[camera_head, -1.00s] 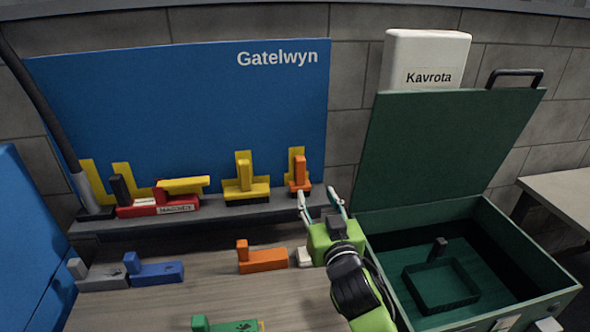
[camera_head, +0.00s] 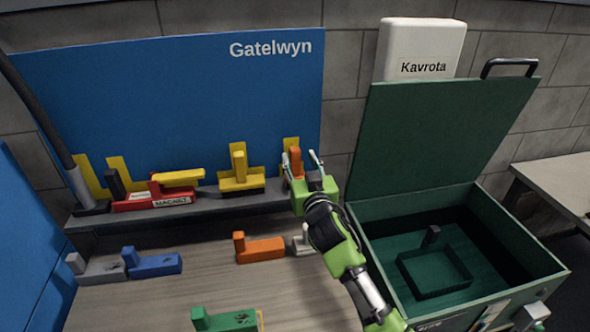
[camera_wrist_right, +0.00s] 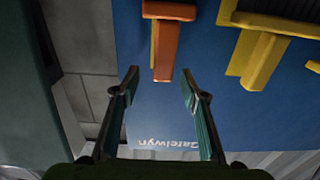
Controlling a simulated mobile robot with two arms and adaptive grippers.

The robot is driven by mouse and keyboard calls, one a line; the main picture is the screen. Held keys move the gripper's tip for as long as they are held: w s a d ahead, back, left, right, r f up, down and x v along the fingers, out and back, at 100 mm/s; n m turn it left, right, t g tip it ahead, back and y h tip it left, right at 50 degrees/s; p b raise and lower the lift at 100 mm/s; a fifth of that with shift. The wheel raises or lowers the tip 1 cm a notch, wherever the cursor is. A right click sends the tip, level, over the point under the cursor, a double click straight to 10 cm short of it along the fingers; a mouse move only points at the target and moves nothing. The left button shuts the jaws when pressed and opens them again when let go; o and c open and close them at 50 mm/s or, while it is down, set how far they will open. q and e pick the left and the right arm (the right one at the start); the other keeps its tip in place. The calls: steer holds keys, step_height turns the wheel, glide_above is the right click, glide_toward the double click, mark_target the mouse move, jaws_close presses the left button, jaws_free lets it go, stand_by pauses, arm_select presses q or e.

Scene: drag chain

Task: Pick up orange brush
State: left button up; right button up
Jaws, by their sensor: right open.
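The orange brush (camera_head: 296,162) stands upright at the right end of the grey shelf, in front of a yellow backing piece. Its lower part is hidden behind my right gripper in the head view. My right gripper (camera_head: 300,157) is open, with one finger on each side of the upright orange handle in the picture. In the right wrist view the orange brush (camera_wrist_right: 165,45) appears between and just beyond the open fingertips (camera_wrist_right: 160,75). I see no clear contact. My left gripper is not in view.
A yellow brush (camera_head: 240,176) stands left of the orange one. A red magnet block (camera_head: 150,200) lies further left. An orange block (camera_head: 262,249), a blue one (camera_head: 155,264) and a green one (camera_head: 226,321) lie on the bench. An open green box (camera_head: 513,290) stands right.

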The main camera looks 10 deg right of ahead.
mark_target(296, 156)
steer(key=w, duration=0.4)
steer(key=shift+w+a+f+p, duration=0.1)
steer(key=shift+a+p, duration=0.15)
steer(key=shift+p, duration=0.15)
jaws_close()
